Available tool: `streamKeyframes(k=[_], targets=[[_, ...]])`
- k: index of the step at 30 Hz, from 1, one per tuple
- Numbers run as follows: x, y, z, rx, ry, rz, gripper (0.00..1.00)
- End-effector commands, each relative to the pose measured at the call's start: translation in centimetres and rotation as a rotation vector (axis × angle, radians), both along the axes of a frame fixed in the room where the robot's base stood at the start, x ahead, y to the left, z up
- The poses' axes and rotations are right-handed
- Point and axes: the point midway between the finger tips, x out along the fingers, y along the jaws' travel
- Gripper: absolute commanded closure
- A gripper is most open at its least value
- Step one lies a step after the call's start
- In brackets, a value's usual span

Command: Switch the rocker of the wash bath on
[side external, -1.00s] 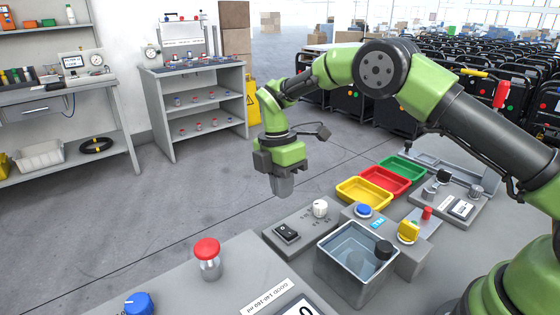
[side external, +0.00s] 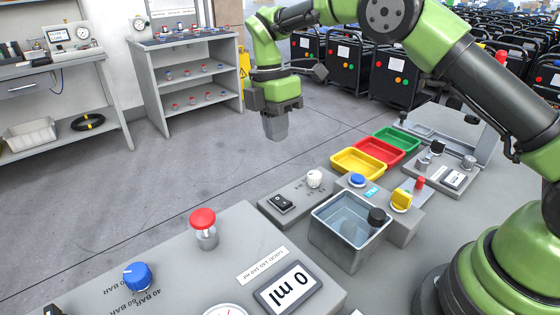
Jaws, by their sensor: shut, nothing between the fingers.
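The wash bath (side external: 318,240) is a grey open-topped tank of clear liquid on the bench, with a dark round knob-like part at its right rim. A black rocker (side external: 281,202) sits on a grey panel left of the bath, beside a white knob (side external: 314,179). Which way the rocker is tipped is too small to tell. My gripper (side external: 276,136) points down with its fingers shut and empty. In the picture it is above the rocker panel, clear of it and not touching anything.
Behind the bath are yellow (side external: 358,164), red (side external: 379,151) and green (side external: 398,139) trays. A blue button (side external: 357,180) and a yellow knob (side external: 401,200) stand by the bath. A red-capped post (side external: 203,222) and a blue knob (side external: 138,277) are on the front-left panel.

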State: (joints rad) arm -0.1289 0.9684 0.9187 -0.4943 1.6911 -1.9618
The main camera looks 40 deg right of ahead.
Motion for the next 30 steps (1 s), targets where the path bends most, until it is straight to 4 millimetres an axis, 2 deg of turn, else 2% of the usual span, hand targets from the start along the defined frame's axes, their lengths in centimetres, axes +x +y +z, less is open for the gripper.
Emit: streamKeyframes(k=[13,17,20,30], targets=[[-0.6,0.0,-0.1,0.001,0.0,-0.001,1.0],[-0.7,0.0,-0.8,0.001,0.003,0.0,1.0],[-1.0,0.0,-2.2,0.0,0.005,0.0,1.0],[-2.1,0.0,-9.4,0.0,0.006,-0.001,1.0]])
